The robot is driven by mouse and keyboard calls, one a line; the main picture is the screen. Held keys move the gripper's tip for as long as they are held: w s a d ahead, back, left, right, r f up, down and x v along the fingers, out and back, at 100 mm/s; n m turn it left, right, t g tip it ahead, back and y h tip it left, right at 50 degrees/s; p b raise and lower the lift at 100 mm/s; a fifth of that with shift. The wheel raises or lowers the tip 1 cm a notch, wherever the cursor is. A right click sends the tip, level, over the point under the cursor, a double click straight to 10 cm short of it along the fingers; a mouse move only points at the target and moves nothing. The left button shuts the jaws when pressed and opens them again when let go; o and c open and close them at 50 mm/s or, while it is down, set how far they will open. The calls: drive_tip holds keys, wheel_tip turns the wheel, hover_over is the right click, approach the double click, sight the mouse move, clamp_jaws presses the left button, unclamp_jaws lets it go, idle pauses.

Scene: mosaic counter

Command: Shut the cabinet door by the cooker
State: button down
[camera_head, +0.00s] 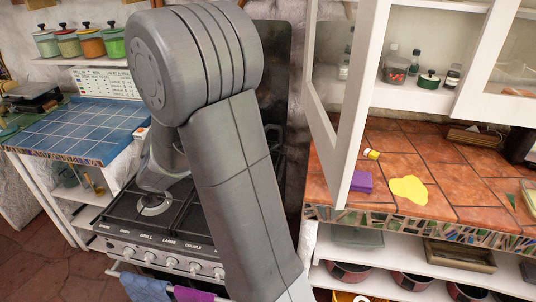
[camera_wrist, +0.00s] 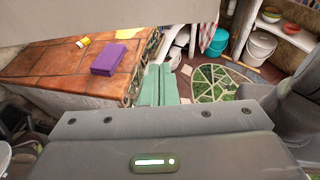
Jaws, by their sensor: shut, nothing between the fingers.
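The white cabinet door (camera_head: 352,130) beside the cooker (camera_head: 150,225) stands open in the head view, swung out from the wall cabinet (camera_head: 425,97) with its edge towards me. Its glass pane is at its left. In the wrist view a pale flat surface (camera_wrist: 100,18) across the top left looks like this door, seen very close. My gripper (camera_wrist: 160,72) shows in the wrist view as two green fingers side by side, shut and empty, to the right of the counter corner. In the head view my arm hides it. I cannot tell whether it touches the door.
Jars and bottles stand inside the cabinet. A second glazed door (camera_head: 467,106) is at right. Pots fill the shelf below.

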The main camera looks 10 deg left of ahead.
drive_tip(key=r+p+x, duration=0.1)
drive_tip(key=p+x, duration=0.1)
drive_tip(key=x, duration=1.1)
drive_tip(key=shift+d, duration=0.55)
drive_tip(key=shift+f, duration=0.1)
drive_tip(key=w+d+n+t+y+b, duration=0.1)
drive_tip(key=w+d+n+t+b, duration=0.2)
drive_tip(key=w+d+b, duration=0.7)
drive_tip(key=w+d+n+t+y+b, duration=0.2)
drive_tip(key=w+d+t+b, duration=0.15)
drive_tip(key=d, duration=1.25)
drive_tip(key=w+d+n+t+y+p, duration=0.1)
drive_tip(key=w+d, duration=0.4)
drive_tip(key=w, duration=0.7)
drive_tip(key=w+d+n+t+y+p, duration=0.1)
drive_tip(key=w+d, duration=0.4)
drive_tip(key=w, duration=0.7)
drive_tip(key=shift+r+n+p, duration=0.4)
drive_tip(key=shift+p, duration=0.2)
